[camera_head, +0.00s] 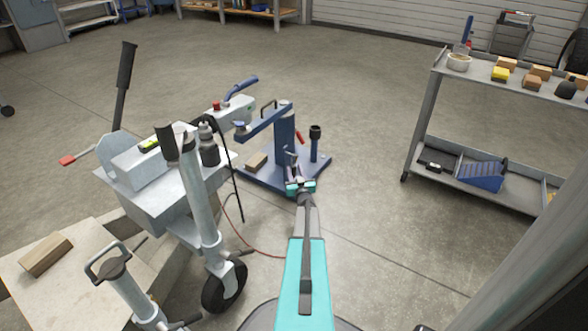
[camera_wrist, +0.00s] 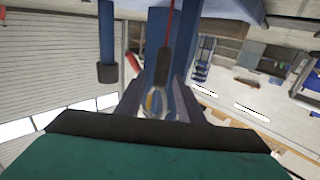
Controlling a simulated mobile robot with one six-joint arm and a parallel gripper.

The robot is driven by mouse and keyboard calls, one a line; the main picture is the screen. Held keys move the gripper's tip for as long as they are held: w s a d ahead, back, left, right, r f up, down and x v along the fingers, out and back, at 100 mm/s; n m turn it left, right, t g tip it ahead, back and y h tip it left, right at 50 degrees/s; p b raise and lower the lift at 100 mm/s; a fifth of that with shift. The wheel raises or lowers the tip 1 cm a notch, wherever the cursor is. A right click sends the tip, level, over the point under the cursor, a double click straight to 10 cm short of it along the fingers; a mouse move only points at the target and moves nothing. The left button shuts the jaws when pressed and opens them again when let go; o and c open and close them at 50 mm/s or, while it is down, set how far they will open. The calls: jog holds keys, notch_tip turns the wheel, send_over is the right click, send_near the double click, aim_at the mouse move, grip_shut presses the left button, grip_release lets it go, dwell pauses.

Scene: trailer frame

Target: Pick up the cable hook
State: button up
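In the wrist view a small metal loop with a dark grip (camera_wrist: 163,62) and a red cable (camera_wrist: 171,18) shows in front of a blue post; I take it to be the cable hook. My gripper (camera_wrist: 157,88) has its two grey fingers apart, one on each side of the loop in the picture. I cannot tell whether either finger touches it. In the head view my gripper (camera_head: 293,160) is beside the blue stand (camera_head: 285,130), and the hook is too small to make out.
The stand's blue base plate (camera_head: 318,166) carries a black-topped post (camera_head: 315,146) and a wooden block (camera_head: 257,161). The grey trailer coupling with its jack wheel (camera_head: 224,287) is close on the left. A shelf cart (camera_head: 425,120) stands right. Floor between is clear.

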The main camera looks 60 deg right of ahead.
grip_shut()
jog(key=shift+r, duration=0.15)
jog(key=shift+r+p, duration=0.65)
jog(key=shift+r, duration=0.1)
jog(key=s+r+p, duration=0.1)
jog(key=s+p, duration=0.6)
jog(key=s, duration=1.1)
jog(key=shift+r, duration=0.35)
